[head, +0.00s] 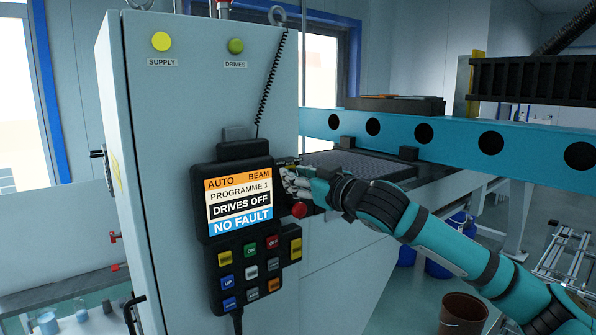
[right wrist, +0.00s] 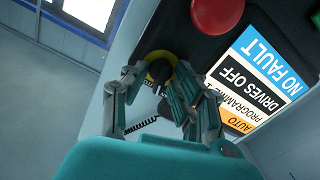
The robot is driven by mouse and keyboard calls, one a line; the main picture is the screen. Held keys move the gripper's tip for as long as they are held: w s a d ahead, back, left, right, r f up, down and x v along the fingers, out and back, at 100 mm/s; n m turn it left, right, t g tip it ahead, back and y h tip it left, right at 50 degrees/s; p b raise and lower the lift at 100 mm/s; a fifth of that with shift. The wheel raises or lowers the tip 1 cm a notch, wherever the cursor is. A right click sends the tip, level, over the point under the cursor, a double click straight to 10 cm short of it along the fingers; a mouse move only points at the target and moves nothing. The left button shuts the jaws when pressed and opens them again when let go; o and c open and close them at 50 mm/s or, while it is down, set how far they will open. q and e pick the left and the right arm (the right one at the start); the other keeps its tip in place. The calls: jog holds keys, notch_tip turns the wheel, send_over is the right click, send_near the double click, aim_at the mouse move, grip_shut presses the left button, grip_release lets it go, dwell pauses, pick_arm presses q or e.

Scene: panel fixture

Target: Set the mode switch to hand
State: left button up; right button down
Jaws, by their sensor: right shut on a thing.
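The mode switch (right wrist: 159,67), a dark knob with a yellow ring, shows in the right wrist view on the dark pendant face. My right gripper (right wrist: 160,88) has its fingers on either side of the knob and is shut on it. In the head view my right gripper (head: 289,177) reaches in from the right to the pendant's right edge and hides the switch. The pendant display (head: 240,203) reads AUTO, BEAM, PROGRAMME 1, DRIVES OFF, NO FAULT. It also shows upside down in the right wrist view (right wrist: 262,70). My left gripper is not in view.
A red button (head: 299,210) sits just below my right gripper, and it is close to the switch in the right wrist view (right wrist: 217,14). Coloured keys fill the lower pendant (head: 229,312). A teal beam (head: 432,133) runs behind my arm. A brown bucket (head: 462,312) stands on the floor.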

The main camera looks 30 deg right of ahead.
jog(key=n+p, duration=0.2)
jog(key=n, duration=0.1)
jog(key=shift+r, duration=0.1)
jog(key=shift+n+p, duration=0.7)
jog(key=shift+n, duration=0.8)
jog(key=c, duration=1.4)
grip_release()
jog(key=shift+a, duration=0.1)
